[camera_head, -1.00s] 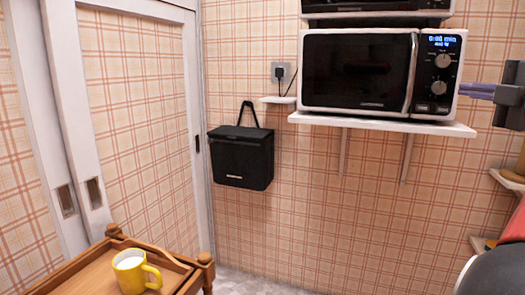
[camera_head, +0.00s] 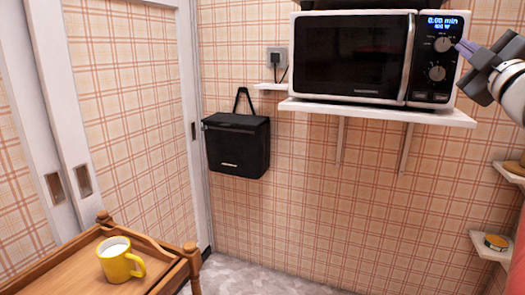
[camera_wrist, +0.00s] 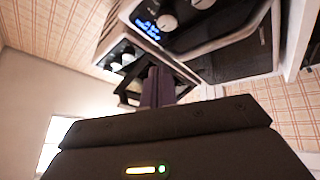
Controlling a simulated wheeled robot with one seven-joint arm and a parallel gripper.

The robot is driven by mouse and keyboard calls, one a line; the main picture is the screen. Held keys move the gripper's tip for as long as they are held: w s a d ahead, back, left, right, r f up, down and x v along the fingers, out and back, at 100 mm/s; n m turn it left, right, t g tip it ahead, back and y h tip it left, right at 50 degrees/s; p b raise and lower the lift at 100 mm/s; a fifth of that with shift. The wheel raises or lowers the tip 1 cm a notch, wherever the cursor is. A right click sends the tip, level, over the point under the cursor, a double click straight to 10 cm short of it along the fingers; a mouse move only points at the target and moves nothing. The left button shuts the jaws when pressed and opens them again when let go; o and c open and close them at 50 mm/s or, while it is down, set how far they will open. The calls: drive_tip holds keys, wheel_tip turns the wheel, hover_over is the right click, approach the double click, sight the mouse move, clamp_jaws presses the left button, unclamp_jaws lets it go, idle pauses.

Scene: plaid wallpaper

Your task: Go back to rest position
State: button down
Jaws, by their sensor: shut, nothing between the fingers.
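My gripper (camera_head: 466,47) is at the upper right of the head view, with its fingers together and empty. Its tips appear at or just in front of the microwave's control panel; whether they touch cannot be told. The closed fingers also show in the wrist view (camera_wrist: 157,86), where the display and knobs of a microwave appear tilted above them. The microwave (camera_head: 355,58) is white with a black door, shut, and its blue display reads 0:00 min.
The microwave stands on a white wall shelf (camera_head: 375,111). A wooden tray table (camera_head: 62,270) at lower left holds a yellow mug (camera_head: 120,262) with white contents. A black bag (camera_head: 237,147) hangs on the wall. Small shelves (camera_head: 490,247) stand at the right. The middle floor is clear.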

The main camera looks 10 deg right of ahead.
drive_tip(key=s+a+f+m+g, duration=0.1)
drive_tip(key=a+f+m+g, duration=0.3)
drive_tip(key=f, duration=0.5)
drive_tip(key=s+a+f+m+g+h, duration=0.1)
drive_tip(key=a+f+m+g, duration=0.25)
drive_tip(key=a+f, duration=0.45)
drive_tip(key=s+a+f+m+g, duration=0.1)
drive_tip(key=a+f+m+g, duration=0.3)
drive_tip(key=f, duration=0.6)
drive_tip(key=s+a+f+g+y, duration=0.4)
drive_tip(key=s+a+f, duration=0.8)
drive_tip(key=f, duration=0.5)
drive_tip(key=a+g, duration=0.1)
drive_tip(key=a, duration=0.1)
drive_tip(key=shift+s+a+y, duration=0.3)
drive_tip(key=shift+s+a, duration=0.05)
